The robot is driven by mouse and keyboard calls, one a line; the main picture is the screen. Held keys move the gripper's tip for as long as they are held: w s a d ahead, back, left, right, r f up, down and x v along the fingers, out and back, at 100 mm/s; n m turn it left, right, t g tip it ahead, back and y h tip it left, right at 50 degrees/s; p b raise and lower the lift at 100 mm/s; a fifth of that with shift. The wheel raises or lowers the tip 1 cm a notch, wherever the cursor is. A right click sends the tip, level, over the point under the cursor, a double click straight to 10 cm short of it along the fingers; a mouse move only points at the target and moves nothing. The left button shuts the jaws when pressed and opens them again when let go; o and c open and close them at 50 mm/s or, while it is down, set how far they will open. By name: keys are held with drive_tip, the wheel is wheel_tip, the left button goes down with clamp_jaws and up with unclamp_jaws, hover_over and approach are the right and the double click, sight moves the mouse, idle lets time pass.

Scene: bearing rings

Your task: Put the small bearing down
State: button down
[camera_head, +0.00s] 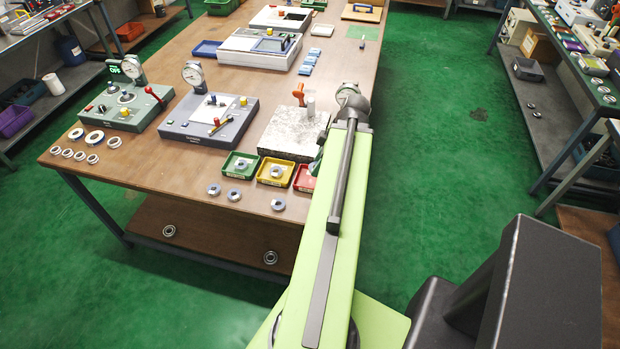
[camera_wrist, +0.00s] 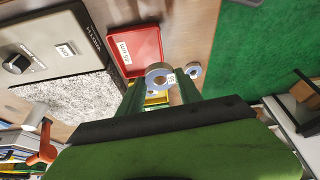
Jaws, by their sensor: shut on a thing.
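The small bearing (camera_wrist: 153,74), a grey metal ring with a dark hole and a pale label mark, shows between the fingers of my gripper (camera_wrist: 160,88) in the wrist view. The gripper is shut on it and holds it over the bench near the red tray (camera_wrist: 148,42). A yellow tray (camera_wrist: 157,99) shows partly behind the fingers. In the head view my arm hides the held bearing, and I cannot make out the fingertips.
In the head view, green (camera_head: 229,172), yellow (camera_head: 262,180) and red (camera_head: 302,186) trays stand by a granite plate (camera_head: 290,135). Loose bearings (camera_head: 278,204) lie in front. Another bearing (camera_wrist: 193,69) lies beside the held one in the wrist view. Gauge stands (camera_head: 205,128) stand left.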

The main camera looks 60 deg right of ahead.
drive_tip(key=s+d+m, duration=0.1)
drive_tip(key=s+d, duration=0.1)
drive_tip(key=s, duration=0.6)
drive_tip(key=b, duration=0.7)
approach(310, 180)
drive_tip(key=shift+w+a+f, duration=0.5)
drive_tip(key=shift+w+f, duration=0.15)
drive_tip(key=shift+f, duration=0.2)
drive_tip(key=shift+w, duration=0.35)
wheel_tip(310, 180, down, 4)
drive_tip(key=b, duration=0.4)
drive_tip(key=shift+f, duration=0.15)
drive_tip(key=c, duration=0.8)
unclamp_jaws()
